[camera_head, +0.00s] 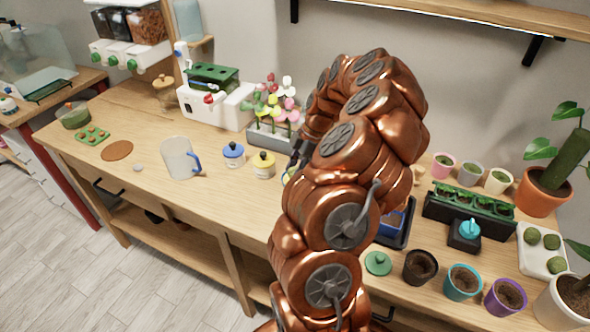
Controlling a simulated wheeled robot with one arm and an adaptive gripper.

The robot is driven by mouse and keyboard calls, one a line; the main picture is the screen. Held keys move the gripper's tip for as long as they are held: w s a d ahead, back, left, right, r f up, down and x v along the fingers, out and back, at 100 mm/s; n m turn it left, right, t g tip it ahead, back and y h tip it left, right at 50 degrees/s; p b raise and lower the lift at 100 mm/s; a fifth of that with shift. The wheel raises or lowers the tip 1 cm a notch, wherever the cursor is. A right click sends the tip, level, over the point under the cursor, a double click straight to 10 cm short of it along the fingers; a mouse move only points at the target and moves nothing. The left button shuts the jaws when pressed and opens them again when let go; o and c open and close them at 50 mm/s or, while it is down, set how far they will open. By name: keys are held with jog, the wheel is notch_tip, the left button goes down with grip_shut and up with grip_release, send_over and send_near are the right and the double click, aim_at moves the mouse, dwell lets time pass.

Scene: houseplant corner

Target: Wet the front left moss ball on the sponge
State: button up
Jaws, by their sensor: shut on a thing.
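Three green moss balls show on a white tray (536,270) at the right edge: two at the back (531,235) (552,242) and one at the front right (556,264). The tray's front left place looks bare. My gripper (297,158) is a dark shape left of my copper arm, over the middle of the bench near the yellow-lidded jar. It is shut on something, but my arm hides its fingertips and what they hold. I cannot make out the sponge. A blue thing (392,224) in a dark tray (405,236) is partly behind my arm.
A blue-lidded jar (233,154), a yellow-lidded jar (264,165) and a clear pitcher (180,158) stand left of my gripper. A flower planter (272,137) is behind. Soil-filled pots (463,282) line the front right. A green lid (378,263) lies near the front edge.

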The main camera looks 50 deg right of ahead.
aim_at(295, 167)
jog(key=shift+f+b, duration=0.3)
jog(key=shift+f, duration=0.05)
dwell(0.3)
jog(key=shift+f+b, duration=0.1)
jog(key=shift+b, duration=0.65)
dwell(2.7)
dwell(0.6)
jog(key=shift+r+b, duration=0.45)
jog(key=shift+r, duration=3.15)
